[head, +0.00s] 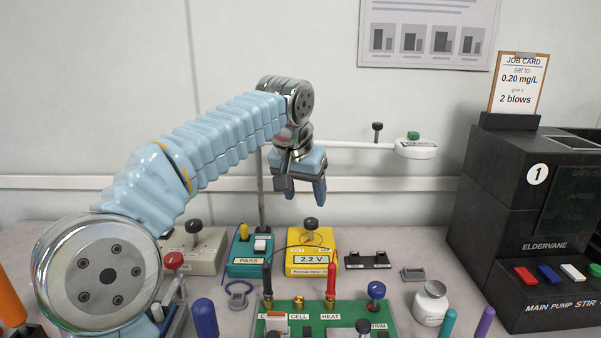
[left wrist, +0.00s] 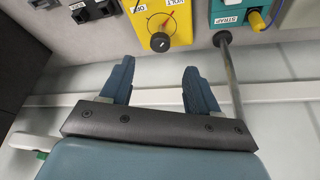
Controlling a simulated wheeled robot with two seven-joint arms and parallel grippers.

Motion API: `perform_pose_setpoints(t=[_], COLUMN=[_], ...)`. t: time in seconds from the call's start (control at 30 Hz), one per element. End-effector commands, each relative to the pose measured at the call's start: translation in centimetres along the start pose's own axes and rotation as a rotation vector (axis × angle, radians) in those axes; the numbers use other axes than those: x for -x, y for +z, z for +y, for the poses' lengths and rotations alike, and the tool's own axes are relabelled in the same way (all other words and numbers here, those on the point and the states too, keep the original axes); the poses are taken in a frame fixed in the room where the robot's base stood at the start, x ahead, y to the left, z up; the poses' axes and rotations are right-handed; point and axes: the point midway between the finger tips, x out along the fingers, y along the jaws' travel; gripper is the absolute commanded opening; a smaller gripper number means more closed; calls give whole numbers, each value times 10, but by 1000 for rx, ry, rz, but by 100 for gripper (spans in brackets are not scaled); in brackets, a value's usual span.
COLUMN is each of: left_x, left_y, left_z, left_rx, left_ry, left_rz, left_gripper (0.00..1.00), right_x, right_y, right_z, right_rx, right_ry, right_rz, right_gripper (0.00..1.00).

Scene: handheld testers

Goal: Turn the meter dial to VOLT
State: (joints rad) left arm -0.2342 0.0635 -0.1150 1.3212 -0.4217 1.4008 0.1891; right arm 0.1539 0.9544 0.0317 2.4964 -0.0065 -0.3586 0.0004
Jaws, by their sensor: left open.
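The yellow meter (head: 297,260) stands on the bench with its screen reading 2.2 V. Its dial (head: 311,228) is on the meter's top, a dark-topped knob. In the left wrist view the dial (left wrist: 160,42) sits on the yellow face, with VOLT and OFF labels above it in the picture. A red-orange pointer mark (left wrist: 166,21) shows on the VOLT side. My left gripper (head: 303,190) is open and empty, above the meter and apart from the dial. Its two fingers (left wrist: 158,75) also show in the left wrist view. My right gripper is not in view.
A green board (head: 345,318) with red and black probes is in front. A white arm with a paddle (head: 415,149) hangs right. A black machine (head: 525,230) stands far right.

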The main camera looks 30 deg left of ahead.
Motion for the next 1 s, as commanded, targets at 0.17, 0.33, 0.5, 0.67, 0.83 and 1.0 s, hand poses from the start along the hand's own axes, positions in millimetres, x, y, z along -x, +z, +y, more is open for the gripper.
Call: perform_pose_setpoints(t=[0.17,0.33,0.5,0.67,0.83,1.0], left_x=[36,52,55,55,54,55], left_y=[-1,0,0,0,0,0], left_z=[0,0,0,0,0,0], left_rx=[-1,-1,-1,-1,-1,0], left_ry=[0,-1,-1,-1,-1,-1], left_rz=[3,1,0,0,0,0], left_gripper=[61,61,61,61,61,61], right_x=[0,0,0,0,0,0], right_y=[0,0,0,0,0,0], right_z=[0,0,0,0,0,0], right_rx=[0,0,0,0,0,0], right_ry=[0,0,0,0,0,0], right_rz=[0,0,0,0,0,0], right_gripper=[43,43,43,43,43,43])
